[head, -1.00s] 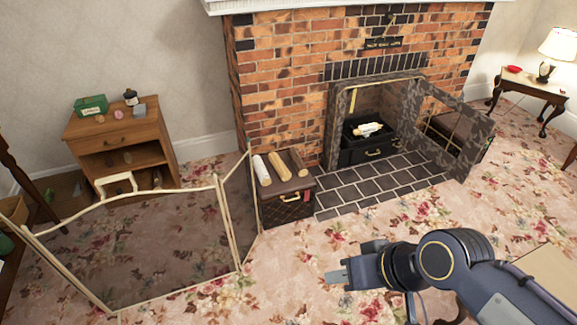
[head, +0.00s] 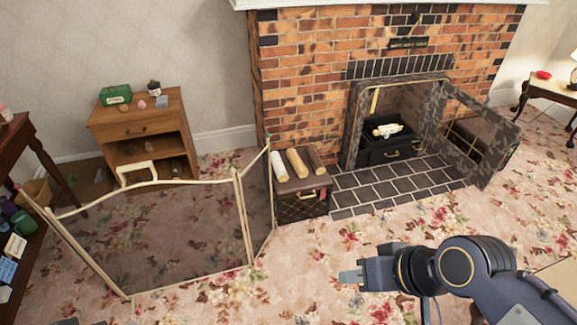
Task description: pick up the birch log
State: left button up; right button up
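The birch log, pale and white-barked (head: 278,167), lies on top of a dark box (head: 302,207) left of the hearth. My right gripper (head: 350,276) hangs over the carpet at lower right, in front of the box and well apart from the logs. Its fingers point left and look empty, but their gap cannot be made out. My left gripper does not show clearly anywhere.
A folding mesh fire screen (head: 165,225) stands left of the box, its right panel close to the box. A wooden cabinet (head: 140,130) stands behind the screen. Carpet before the box is clear.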

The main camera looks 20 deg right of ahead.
aim_at(279, 168)
jog(key=i+l+u, duration=0.15)
jog(key=u, duration=0.3)
jog(key=i+l+u, duration=0.1)
jog(key=u, duration=0.35)
jog(key=i+l+u, duration=0.2)
jog(key=l, duration=0.4)
jog(key=i+l+u, duration=0.15)
jog(key=l, duration=0.45)
jog(key=i+l+u, duration=0.2)
jog(key=l, duration=0.45)
jog(key=l+u, duration=0.2)
jog(key=l, duration=1.1)
jog(key=i+l, duration=0.1)
jog(key=l, duration=0.55)
